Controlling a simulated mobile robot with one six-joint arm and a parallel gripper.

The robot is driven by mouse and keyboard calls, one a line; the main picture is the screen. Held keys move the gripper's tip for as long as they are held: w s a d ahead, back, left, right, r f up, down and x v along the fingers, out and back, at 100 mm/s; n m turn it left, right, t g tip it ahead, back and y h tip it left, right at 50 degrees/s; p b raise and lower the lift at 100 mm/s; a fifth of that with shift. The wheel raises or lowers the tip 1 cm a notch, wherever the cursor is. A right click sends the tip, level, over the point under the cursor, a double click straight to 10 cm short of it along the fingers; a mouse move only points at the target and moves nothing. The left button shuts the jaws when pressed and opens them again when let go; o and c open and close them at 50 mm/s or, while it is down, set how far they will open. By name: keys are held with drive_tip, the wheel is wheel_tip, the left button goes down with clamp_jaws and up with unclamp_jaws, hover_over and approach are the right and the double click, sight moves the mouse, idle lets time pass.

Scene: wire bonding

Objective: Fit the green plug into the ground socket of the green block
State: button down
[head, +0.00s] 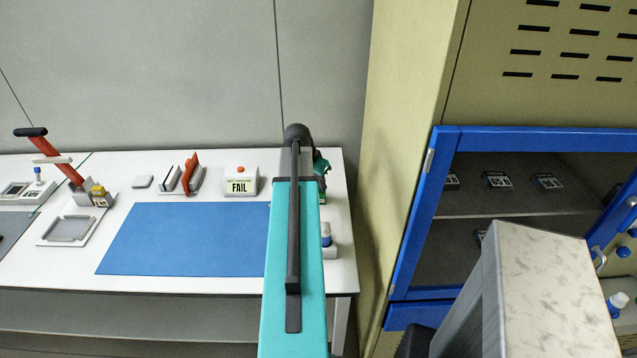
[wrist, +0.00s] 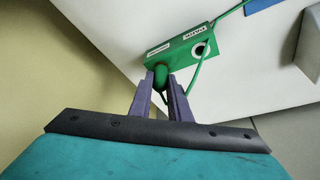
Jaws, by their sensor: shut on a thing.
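The green block (wrist: 180,48) lies on the white table in the wrist view, with pale labels and one round socket (wrist: 200,48) showing on its right part. My gripper (wrist: 162,82) is shut on the green plug (wrist: 160,74), which is at the block's near left end. A green cord (wrist: 212,38) runs from the upper right, across the block's right side, down to the gripper. The plug covers that end of the block, so I cannot tell how deep it sits.
A yellowish wall and a blue-framed cabinet (head: 420,215) stand close on the right.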

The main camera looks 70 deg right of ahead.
drive_tip(key=shift+f, duration=0.2)
drive_tip(key=c, duration=1.6)
unclamp_jaws()
drive_tip(key=shift+o, duration=0.2)
drive_tip(key=shift+r, duration=0.1)
drive_tip(key=b+v, duration=0.3)
drive_tip(key=v, duration=1)
drive_tip(key=shift+a+r, duration=0.15)
drive_tip(key=shift+r, duration=0.05)
drive_tip(key=shift+w+r, duration=0.1)
drive_tip(key=shift+w, duration=0.05)
